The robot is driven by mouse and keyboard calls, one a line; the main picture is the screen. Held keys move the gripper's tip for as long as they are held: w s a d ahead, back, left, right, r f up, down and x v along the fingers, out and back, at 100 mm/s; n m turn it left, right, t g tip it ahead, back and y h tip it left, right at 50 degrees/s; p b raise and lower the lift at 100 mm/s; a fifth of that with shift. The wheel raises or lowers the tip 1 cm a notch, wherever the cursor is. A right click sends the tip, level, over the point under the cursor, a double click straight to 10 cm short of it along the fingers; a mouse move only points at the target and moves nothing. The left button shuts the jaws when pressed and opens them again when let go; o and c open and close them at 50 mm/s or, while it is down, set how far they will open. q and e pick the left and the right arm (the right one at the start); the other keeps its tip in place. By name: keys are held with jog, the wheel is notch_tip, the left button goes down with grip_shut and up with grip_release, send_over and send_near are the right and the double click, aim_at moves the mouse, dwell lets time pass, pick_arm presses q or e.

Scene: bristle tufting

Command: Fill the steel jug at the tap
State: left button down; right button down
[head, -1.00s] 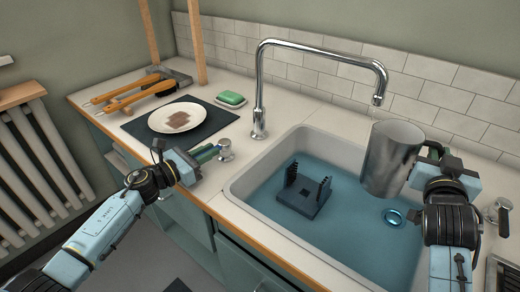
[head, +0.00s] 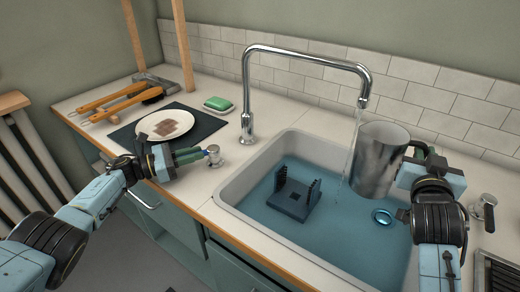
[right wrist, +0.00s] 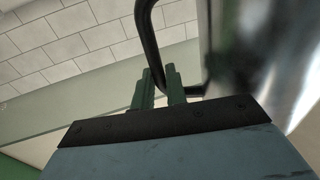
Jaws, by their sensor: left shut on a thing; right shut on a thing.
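The steel jug (head: 376,160) is upright over the right part of the sink. My right gripper (head: 418,158) is shut on its dark handle; the right wrist view shows my fingers (right wrist: 160,88) at the handle (right wrist: 148,40) and the jug's shiny wall (right wrist: 285,50). The chrome tap (head: 247,95) arches over the sink, its spout end (head: 363,101) above the jug's left rim. A thin water stream (head: 354,135) falls from it along the jug's left side; whether any enters is unclear. My left gripper (head: 205,153) is shut on the left tap knob (head: 214,157). The jug's inside is hidden.
Another knob (head: 483,206) stands at right. A plate (head: 165,125), green soap (head: 218,103) and wooden-handled tools (head: 122,100) lie on the left counter.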

pick_arm(q)
jog(key=shift+g, duration=0.3)
dwell(0.4)
jog(key=c, duration=1.4)
grip_release()
jog(key=shift+w, duration=0.1)
jog(key=shift+o, duration=0.2)
jog(key=shift+a, duration=0.1)
jog(key=v, duration=1.2)
jog(key=shift+f, duration=0.1)
jog(key=shift+c, duration=0.2)
